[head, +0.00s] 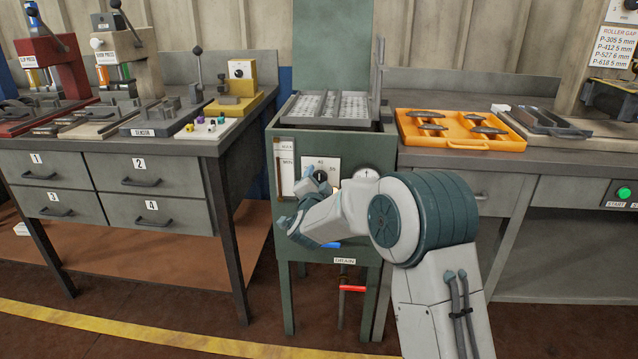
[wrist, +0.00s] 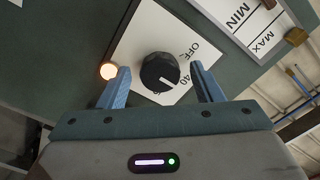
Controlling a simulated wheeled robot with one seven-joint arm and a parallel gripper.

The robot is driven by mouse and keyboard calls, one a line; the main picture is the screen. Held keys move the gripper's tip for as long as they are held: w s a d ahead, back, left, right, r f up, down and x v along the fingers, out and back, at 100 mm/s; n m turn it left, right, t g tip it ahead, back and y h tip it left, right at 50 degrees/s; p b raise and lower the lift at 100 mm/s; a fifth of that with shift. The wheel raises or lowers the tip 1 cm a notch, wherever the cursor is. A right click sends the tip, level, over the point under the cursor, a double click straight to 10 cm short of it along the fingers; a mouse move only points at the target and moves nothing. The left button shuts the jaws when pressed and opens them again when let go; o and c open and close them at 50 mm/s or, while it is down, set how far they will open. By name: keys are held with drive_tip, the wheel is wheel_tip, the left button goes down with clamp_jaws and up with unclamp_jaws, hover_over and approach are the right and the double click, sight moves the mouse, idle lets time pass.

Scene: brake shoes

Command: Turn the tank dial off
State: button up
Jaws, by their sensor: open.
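The tank dial (wrist: 159,72) is a black knob with a white pointer line on a white plate (wrist: 150,32) marked OFF and 40. In the wrist view its pointer line aims to the lower right, nearer the 40 than OFF. My gripper (wrist: 159,82) is open, with one blue finger on each side of the dial and gaps showing to both. In the head view the dial (head: 320,177) sits on the front of the green tank (head: 283,225), partly behind my gripper (head: 306,190).
A lit amber lamp (wrist: 108,71) is close to my left finger in the wrist view. A level scale (head: 285,175) is on the left. A red drain handle (head: 352,289) is below. Benches stand on both sides.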

drive_tip(key=shift+w, duration=0.4)
drive_tip(key=c, duration=1)
drive_tip(key=shift+n, duration=0.4)
drive_tip(key=n+p, duration=0.2)
drive_tip(key=n, duration=0.3)
drive_tip(key=shift+n, duration=0.3)
drive_tip(key=n+p, duration=0.2)
drive_tip(key=n, duration=0.3)
drive_tip(key=shift+n, duration=0.4)
